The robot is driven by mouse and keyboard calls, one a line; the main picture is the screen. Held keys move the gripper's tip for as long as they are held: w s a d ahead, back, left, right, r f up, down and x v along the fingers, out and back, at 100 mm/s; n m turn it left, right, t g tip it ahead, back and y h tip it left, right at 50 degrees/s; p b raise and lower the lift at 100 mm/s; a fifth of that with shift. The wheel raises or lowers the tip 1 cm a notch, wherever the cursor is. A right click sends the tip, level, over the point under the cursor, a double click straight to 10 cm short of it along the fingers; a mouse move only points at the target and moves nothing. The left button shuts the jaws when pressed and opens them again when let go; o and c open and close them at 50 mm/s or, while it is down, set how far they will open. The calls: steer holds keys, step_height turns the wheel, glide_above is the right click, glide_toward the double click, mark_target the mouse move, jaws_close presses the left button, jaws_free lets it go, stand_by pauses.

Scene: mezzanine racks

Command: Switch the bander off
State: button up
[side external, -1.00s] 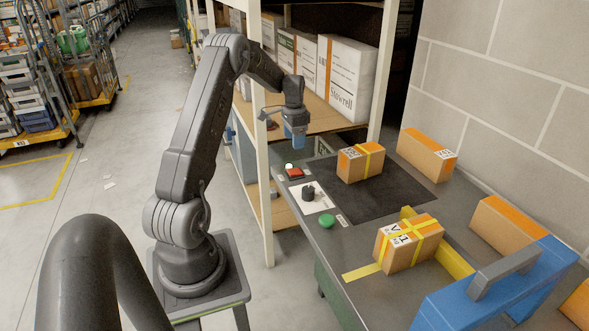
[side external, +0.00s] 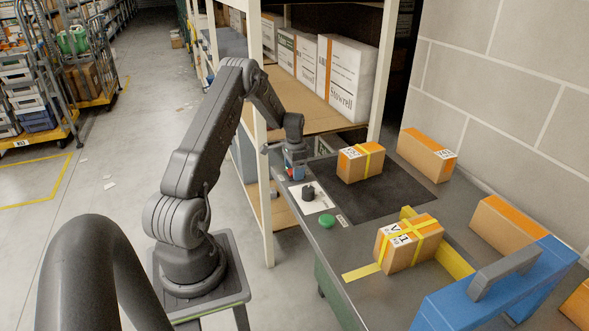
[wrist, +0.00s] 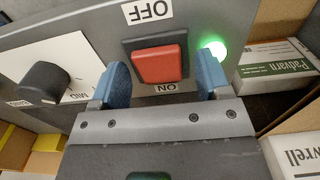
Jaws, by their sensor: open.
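The bander's red rocker switch (wrist: 159,64) sits in a dark frame on the grey panel, with an OFF label (wrist: 147,11) on one side and an ON label (wrist: 165,87) on the other, both upside down in the wrist view. Which half is pressed in is hard to tell. A green lamp (wrist: 213,50) beside it is lit. My gripper (wrist: 162,70) is open and empty, its blue fingers to the left and right of the switch, nearer the ON side. In the side view my gripper (side external: 294,168) is low over the panel and mostly hides the switch; contact cannot be told.
A black knob (side external: 308,192) on a white plate and a green button (side external: 327,221) are beside the switch. Cartons, one on the dark mat (side external: 400,195) and one strapped (side external: 408,243), stand on the bench.

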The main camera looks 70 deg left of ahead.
mark_target(290, 171)
steer(key=shift+c, duration=0.5)
steer(key=c, duration=0.8)
steer(key=shift+s+t, duration=0.15)
steer(key=shift+t, duration=0.45)
steer(key=o, duration=0.9)
step_height(290, 171, up, 14)
steer(key=s, duration=0.1)
steer(key=shift+s, duration=0.25)
steer(key=shift+f, duration=0.1)
